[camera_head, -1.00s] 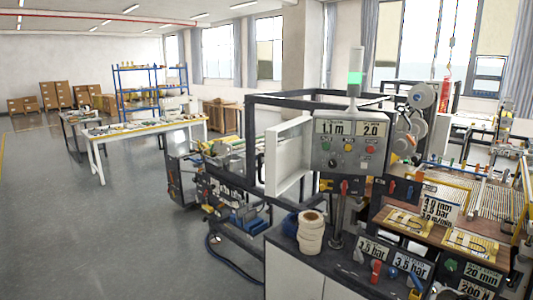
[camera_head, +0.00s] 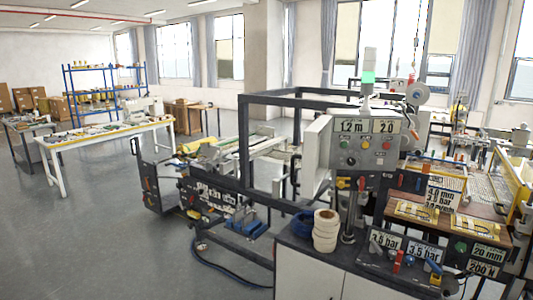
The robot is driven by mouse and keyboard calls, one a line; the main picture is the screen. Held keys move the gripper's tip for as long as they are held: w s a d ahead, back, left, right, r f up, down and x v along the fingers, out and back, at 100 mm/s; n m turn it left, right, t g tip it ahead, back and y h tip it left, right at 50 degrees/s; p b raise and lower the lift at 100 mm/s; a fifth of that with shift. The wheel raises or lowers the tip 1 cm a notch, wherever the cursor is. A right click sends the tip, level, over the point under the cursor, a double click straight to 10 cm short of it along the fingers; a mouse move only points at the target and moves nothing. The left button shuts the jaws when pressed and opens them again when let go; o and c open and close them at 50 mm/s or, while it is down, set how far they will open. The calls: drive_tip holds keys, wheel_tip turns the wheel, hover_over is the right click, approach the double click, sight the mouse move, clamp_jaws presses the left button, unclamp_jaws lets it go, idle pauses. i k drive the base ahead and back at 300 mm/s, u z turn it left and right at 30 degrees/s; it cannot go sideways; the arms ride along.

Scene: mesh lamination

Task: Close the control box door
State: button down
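The control box (camera_head: 365,158) is a grey panel with a display row reading "1.2 m" and "2.0", coloured buttons and a dial. It stands on a post at the laminating machine, right of centre. Its door (camera_head: 316,155) is a pale panel standing open at the box's left side, seen at a steep angle. The door sticks out from the box's left edge and leaves the front uncovered. A light tower with a green band (camera_head: 369,70) rises above the box. My gripper is not in view.
A dark machine frame (camera_head: 244,140) stands left of the door. A cabinet top below the box holds rolls of tape (camera_head: 326,230) and small tools. A blue hose (camera_head: 225,270) lies on the floor. The grey floor at the left front is clear.

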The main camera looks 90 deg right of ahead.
sight(315, 158)
drive_tip(key=z, duration=0.2)
drive_tip(key=i, duration=0.4)
drive_tip(key=z, duration=3.4)
drive_tip(key=i, duration=1)
drive_tip(key=z, duration=0.35)
drive_tip(key=k, duration=1.2)
drive_tip(key=u, duration=0.5)
